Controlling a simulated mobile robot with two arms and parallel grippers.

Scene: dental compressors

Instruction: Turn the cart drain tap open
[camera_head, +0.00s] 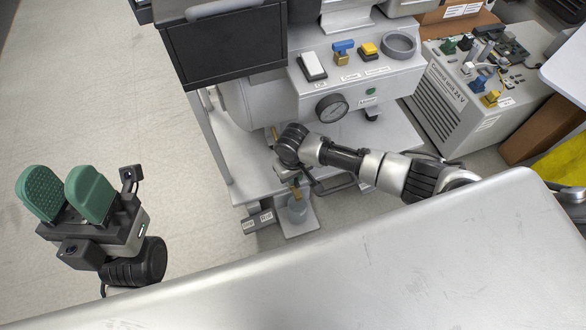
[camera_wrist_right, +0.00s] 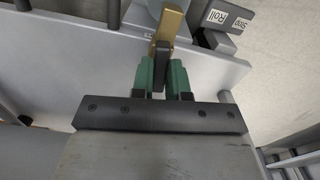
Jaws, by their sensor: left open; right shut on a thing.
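The cart drain tap shows as a brass lever (camera_wrist_right: 170,24) in the right wrist view. In the head view the right wrist hides most of these fingers and the tap body. My left gripper (camera_head: 68,193) is open and empty, over the floor at left, far from the cart.
The compressor cart (camera_head: 232,160) has a gauge (camera_head: 332,108) and a panel with switches above my right wrist. A bare grey tabletop (camera_head: 400,265) fills the front. A control unit (camera_head: 455,95) stands right.

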